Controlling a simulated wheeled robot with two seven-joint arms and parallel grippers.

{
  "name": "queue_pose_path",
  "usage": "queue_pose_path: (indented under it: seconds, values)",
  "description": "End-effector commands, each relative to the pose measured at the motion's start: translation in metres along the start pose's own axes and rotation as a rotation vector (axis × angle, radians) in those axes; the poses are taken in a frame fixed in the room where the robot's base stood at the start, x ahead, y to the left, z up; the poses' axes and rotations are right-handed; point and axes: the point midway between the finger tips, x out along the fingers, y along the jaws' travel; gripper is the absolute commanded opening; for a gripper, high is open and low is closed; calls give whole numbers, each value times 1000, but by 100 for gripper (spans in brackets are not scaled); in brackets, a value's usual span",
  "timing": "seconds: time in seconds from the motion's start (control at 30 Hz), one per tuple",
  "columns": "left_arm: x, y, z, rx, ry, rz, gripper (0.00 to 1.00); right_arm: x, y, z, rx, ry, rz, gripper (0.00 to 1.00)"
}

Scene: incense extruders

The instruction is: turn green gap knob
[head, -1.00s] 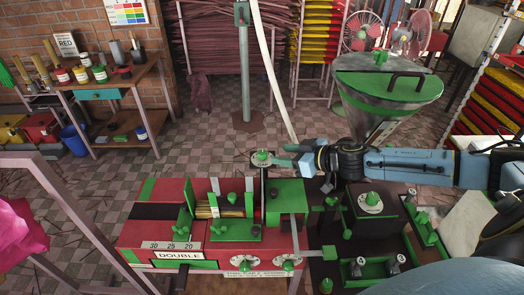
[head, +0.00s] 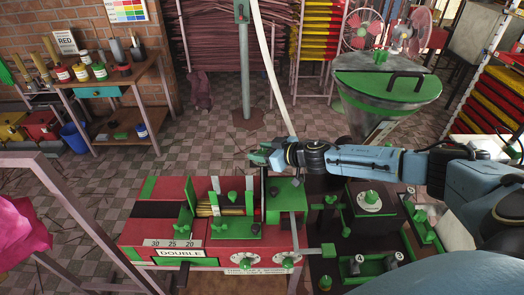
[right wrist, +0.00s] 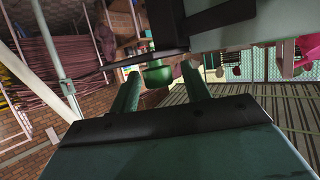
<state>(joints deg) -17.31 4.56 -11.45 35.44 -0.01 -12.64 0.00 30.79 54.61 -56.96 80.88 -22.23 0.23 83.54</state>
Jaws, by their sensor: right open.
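A round green knob (right wrist: 157,74) shows in the right wrist view, between the tips of my right gripper (right wrist: 160,78), with a finger on either side. The gripper is open, and I see no clear contact with the knob. In the head view my right gripper (head: 263,153) is at the top of the dark post on the red and green machine (head: 165,225), and it hides the knob and its dial there. More green knobs sit on white dials at the machine's front (head: 243,259) and on the dark block to its right (head: 370,198). My left gripper is out of view.
A metal hopper with a green lid (head: 388,88) stands behind my right arm. Green levers and fittings crowd the dark bench (head: 325,240) at right. A tool table (head: 110,85) stands at back left. Open tiled floor (head: 200,140) lies behind the machine.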

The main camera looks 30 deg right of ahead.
Motion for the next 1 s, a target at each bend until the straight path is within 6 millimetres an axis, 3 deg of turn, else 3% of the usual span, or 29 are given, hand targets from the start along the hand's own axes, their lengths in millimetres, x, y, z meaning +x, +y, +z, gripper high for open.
queue_pose_path:
  seconds: [0.07, 0.4, 0.67, 1.0]
  values:
    - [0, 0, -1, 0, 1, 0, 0, 0, 0, 0, 0, 0, 0, 46]
    - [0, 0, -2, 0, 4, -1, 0, 0, 0, 0, 0, 0, 0, 3]
    - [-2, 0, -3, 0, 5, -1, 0, -1, 1, 0, -14, 0, -31, 3]
    - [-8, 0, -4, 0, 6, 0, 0, 0, 1, -2, -95, 1, -223, 3]
